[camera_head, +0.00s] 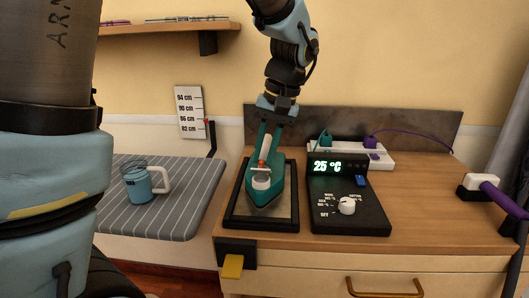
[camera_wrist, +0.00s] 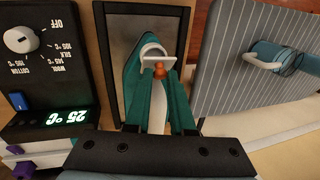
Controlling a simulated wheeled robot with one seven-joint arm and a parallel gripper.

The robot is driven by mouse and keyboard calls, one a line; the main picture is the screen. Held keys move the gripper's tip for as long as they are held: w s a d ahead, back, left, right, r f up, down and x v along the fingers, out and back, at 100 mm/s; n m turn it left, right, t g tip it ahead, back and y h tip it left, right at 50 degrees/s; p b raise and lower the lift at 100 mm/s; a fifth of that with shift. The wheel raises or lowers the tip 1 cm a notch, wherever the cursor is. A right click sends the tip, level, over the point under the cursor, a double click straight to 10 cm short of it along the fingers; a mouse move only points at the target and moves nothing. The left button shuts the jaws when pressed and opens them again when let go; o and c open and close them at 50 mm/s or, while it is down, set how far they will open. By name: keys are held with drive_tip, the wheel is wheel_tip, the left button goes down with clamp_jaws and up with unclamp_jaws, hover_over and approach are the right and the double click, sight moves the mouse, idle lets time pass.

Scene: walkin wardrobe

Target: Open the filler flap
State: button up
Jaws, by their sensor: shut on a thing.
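A teal and white iron (camera_head: 263,199) lies on a black-framed rest plate (camera_head: 233,218) on the wooden counter. Its nose points toward the front edge, and it also shows in the wrist view (camera_wrist: 133,80). My gripper (camera_head: 262,164) reaches down over the iron from behind. In the wrist view my gripper (camera_wrist: 159,76) has its teal fingers close together at a small white filler flap (camera_wrist: 157,62) near the front of the iron, beside small orange parts. I cannot tell how far the flap is raised. The fingers partly hide the white handle.
A black control box (camera_head: 345,212) with a dial and a green 25 °C display stands right of the iron. A power strip (camera_head: 374,158) with plugs is behind it. A striped ironing board (camera_head: 185,215) with a blue mug (camera_head: 138,187) is at left. A shelf (camera_head: 165,27) hangs above.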

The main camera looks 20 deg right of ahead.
clamp_jaws()
drive_tip(key=shift+r, duration=0.1)
drive_tip(key=p, duration=0.2)
drive_tip(key=shift+w+d+r+g+y+p, duration=0.1)
drive_tip(key=shift+w+r+g+y+p, duration=0.1)
drive_tip(key=shift+r+g+y+p, duration=0.1)
drive_tip(key=shift+w+g+p, duration=0.2)
drive_tip(key=shift+g+p, duration=0.1)
drive_tip(key=shift+p, duration=0.45)
drive_tip(key=shift+w+d+g+y+p, duration=0.25)
drive_tip(key=shift+g+p, duration=0.25)
drive_tip(key=shift+p, duration=0.5)
drive_tip(key=shift+w+f+g+y+p, duration=0.1)
drive_tip(key=shift+f+g+y+p, duration=0.2)
drive_tip(key=shift+p, duration=0.1)
drive_tip(key=o, duration=0.7)
unclamp_jaws()
